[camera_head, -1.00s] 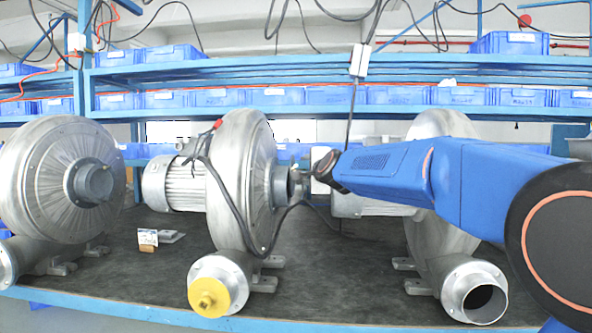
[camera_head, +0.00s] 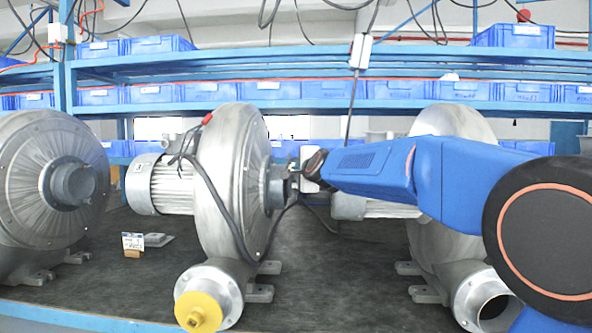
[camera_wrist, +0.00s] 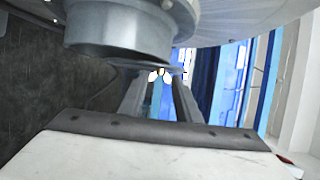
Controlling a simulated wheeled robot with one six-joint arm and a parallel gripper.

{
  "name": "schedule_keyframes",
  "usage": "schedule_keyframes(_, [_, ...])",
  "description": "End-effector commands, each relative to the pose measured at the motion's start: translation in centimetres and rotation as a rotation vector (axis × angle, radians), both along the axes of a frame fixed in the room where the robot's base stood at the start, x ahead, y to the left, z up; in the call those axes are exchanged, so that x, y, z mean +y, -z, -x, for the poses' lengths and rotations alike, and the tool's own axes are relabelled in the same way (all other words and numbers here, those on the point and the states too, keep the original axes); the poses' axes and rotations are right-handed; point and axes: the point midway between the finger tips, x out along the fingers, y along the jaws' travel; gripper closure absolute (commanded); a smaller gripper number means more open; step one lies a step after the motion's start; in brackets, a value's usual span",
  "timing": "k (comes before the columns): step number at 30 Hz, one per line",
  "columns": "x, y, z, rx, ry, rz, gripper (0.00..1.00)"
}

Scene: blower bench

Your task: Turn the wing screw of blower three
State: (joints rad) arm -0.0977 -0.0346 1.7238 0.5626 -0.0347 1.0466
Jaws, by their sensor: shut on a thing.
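Three grey metal blowers stand on the bench: a left one (camera_head: 25,200), a middle one (camera_head: 222,160) and a right one (camera_head: 440,235). No number is readable on them. My gripper (camera_head: 295,176) is at the right side of the middle blower, by its round inlet collar (camera_head: 276,186). In the wrist view the collar (camera_wrist: 120,35) fills the upper left. My gripper (camera_wrist: 160,80) is shut there on a small pale part, apparently the wing screw (camera_wrist: 154,76), just below the collar's rim. Its shape is mostly hidden by the fingers.
A black cable (camera_head: 222,190) loops over the middle blower. A yellow cap (camera_head: 198,312) closes its lower outlet. A small card (camera_head: 132,243) stands on the dark bench top (camera_head: 335,280). Blue bins (camera_head: 330,90) line the shelves behind.

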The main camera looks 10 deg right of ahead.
Motion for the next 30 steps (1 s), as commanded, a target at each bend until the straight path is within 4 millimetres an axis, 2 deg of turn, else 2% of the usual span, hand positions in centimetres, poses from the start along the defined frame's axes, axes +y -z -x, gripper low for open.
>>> schedule_keyframes(14, [-0.43, 0.27, -0.07, -0.024, 0.015, 0.013, 0.92])
schedule_keyframes(30, [-0.2, 0.79, -0.13, -0.177, 0.002, 0.061, 0.92])
